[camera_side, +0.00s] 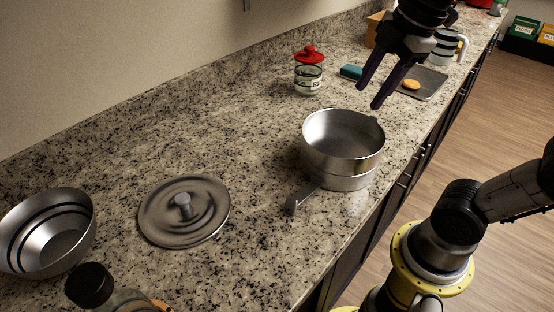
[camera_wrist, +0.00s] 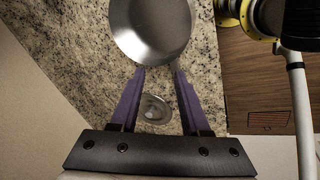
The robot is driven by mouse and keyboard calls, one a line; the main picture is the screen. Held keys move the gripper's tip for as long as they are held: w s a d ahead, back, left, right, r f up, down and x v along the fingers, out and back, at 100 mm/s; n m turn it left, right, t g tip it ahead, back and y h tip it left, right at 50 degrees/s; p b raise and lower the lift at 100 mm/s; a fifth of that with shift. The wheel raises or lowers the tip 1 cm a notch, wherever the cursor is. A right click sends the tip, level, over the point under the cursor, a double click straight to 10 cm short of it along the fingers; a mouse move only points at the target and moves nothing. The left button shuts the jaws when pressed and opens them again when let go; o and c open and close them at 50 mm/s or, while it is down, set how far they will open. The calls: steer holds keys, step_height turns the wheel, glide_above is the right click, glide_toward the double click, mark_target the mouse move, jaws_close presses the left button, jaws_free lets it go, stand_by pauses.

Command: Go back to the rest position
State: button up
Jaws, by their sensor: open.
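My gripper (camera_side: 374,98) is open and empty, its two dark purple fingers pointing down above the counter, a little beyond the metal pot. It also shows in the wrist view (camera_wrist: 160,72), with a gap between the fingertips. The pot (camera_side: 343,150) stands upright on the granite counter near its front edge, with its handle toward the camera. In the wrist view the pot (camera_wrist: 150,30) appears just past the fingertips and looks empty. A round metal lid (camera_side: 184,212) with a knob lies on the counter left of the pot.
A metal bowl (camera_side: 48,232) and a black-capped jar (camera_side: 92,285) stand at the near left. A red-lidded glass jar (camera_side: 308,72), a teal sponge (camera_side: 351,72), a dark board (camera_side: 426,82) with an orange item, and a mug (camera_side: 446,47) stand farther back. The mid-left counter is clear.

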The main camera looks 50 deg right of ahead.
steer(key=s+f+m+t, duration=0.2)
steer(key=s+f+m, duration=0.3)
steer(key=m, duration=0.8)
step_height(320, 180, down, 4)
steer(key=shift+s+a+r, duration=0.15)
steer(key=shift+a+r, duration=0.05)
steer(key=shift+a, duration=0.2)
